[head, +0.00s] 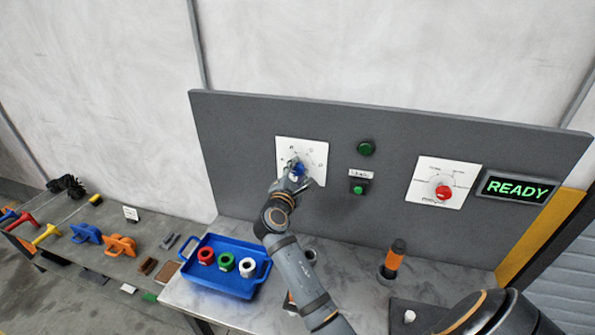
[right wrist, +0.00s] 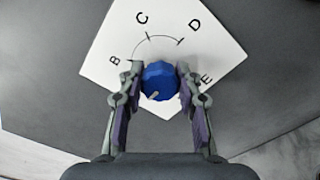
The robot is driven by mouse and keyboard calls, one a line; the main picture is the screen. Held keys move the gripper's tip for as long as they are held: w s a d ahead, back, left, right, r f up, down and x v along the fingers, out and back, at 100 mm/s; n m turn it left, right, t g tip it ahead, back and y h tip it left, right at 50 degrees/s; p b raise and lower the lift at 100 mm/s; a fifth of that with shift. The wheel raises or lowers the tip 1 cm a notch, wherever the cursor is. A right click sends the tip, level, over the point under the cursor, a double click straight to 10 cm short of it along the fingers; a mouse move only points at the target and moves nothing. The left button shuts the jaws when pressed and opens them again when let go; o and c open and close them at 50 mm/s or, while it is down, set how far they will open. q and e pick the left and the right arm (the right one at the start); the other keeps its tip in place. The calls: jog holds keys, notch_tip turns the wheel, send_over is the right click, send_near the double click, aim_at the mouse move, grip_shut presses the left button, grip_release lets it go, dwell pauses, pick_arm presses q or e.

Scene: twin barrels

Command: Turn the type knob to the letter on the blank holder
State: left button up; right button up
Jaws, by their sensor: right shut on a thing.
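The blue type knob (head: 298,169) sits on a white dial plate (head: 318,151) at the left of the grey panel. In the right wrist view the knob (right wrist: 159,80) lies between my right gripper's (right wrist: 160,88) fingers, which are shut on it. A pale pointer mark on the knob faces lower left. The dial letters B, C, D and E show around it on the plate (right wrist: 190,30). In the head view my right gripper (head: 293,180) covers part of the knob. A small white card (head: 131,213) stands on the left bench; its letter is too small to read.
A second plate has a red knob (head: 443,192), beside a READY display (head: 517,188). Green buttons sit between the plates. An orange-and-black tool (head: 393,259) stands upright on the bench.

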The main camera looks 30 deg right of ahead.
jog(key=shift+f+m+b, duration=0.1)
jog(key=shift+m+b, duration=1.1)
jog(key=shift+b, duration=0.05)
jog(key=m+b, duration=1.4)
jog(key=m, duration=0.1)
jog(key=shift+m+b, duration=0.3)
jog(key=shift+b, duration=0.1)
jog(key=m+b, duration=0.3)
jog(key=shift+m, duration=0.4)
jog(key=shift+r+m+b, duration=0.3)
jog(key=shift+m+b, duration=0.55)
jog(key=shift+m, duration=0.05)
jog(key=o, duration=0.9)
jog(key=shift+c, duration=0.2)
jog(key=o, duration=0.3)
jog(key=shift+w+d+f, duration=0.1)
jog(key=shift+f, duration=0.1)
